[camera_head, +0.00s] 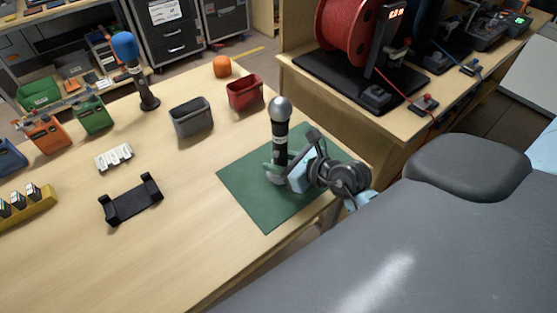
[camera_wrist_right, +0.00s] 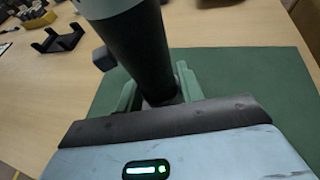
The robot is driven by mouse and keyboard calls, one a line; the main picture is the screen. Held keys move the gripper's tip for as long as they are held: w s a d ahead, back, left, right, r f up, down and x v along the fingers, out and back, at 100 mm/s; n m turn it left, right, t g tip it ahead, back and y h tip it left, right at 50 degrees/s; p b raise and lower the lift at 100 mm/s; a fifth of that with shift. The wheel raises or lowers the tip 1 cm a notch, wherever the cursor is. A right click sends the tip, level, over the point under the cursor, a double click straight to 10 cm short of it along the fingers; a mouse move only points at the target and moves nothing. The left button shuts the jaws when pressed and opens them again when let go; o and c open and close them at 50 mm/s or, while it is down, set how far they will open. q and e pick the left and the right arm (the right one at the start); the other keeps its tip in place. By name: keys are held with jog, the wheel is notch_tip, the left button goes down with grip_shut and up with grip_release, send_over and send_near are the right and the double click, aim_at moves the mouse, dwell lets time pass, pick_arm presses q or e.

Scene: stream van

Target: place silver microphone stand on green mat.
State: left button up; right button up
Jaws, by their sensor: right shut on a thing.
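The silver microphone stand (camera_head: 281,133) has a round silver head, a black body and a pale band. It is upright over the green mat (camera_head: 247,196) on the wooden table. My right gripper (camera_head: 282,172) is shut on the lower part of the stand, low over the mat. In the right wrist view the stand's dark shaft (camera_wrist_right: 140,50) rises between the green fingers, with the green mat (camera_wrist_right: 225,75) behind. The gripper hides part of the base, so I cannot tell whether it touches the mat. My left gripper is not in view.
A blue-headed microphone stand (camera_head: 135,75) stands at the back left. A grey bin (camera_head: 191,119), a red bin (camera_head: 245,92) and an orange object (camera_head: 222,66) are beyond the mat. A black holder (camera_head: 131,201) lies left of it. Bare table separates holder and mat.

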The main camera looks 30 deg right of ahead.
jog(key=o, duration=0.6)
jog(key=shift+f, duration=0.1)
jog(key=o, duration=0.4)
jog(key=shift+o, duration=0.2)
jog(key=shift+r, duration=0.3)
jog(key=shift+s+d, duration=0.1)
jog(key=shift+s, duration=0.2)
jog(key=v, duration=1.1)
jog(key=shift+s, duration=0.15)
